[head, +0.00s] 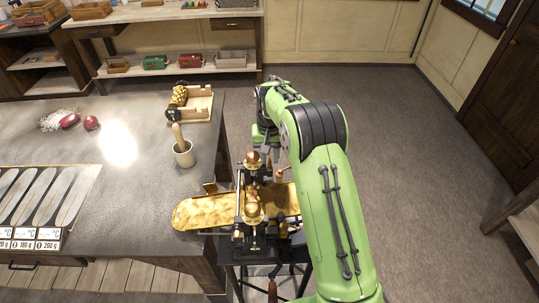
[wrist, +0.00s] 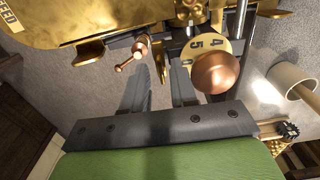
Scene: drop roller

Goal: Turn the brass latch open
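A drop roller machine (head: 252,205) with brass rollers and a dark frame stands at the table's right edge. A small copper-coloured lever (wrist: 132,54), which may be the brass latch, shows in the wrist view and beside the machine in the head view (head: 282,172). A round copper knob (wrist: 218,74) sits to its right in the wrist view, by a numbered dial (wrist: 208,46). My gripper (wrist: 160,78) is open and empty, its fingers apart. The lever appears just left of the left finger; contact cannot be told. In the head view my arm hides much of the gripper.
A golden tray (head: 200,212) extends left from the machine over the grey table (head: 120,180). A mortar with pestle (head: 183,153) and a wooden box (head: 200,103) stand on the table. Open floor (head: 400,130) lies to the right.

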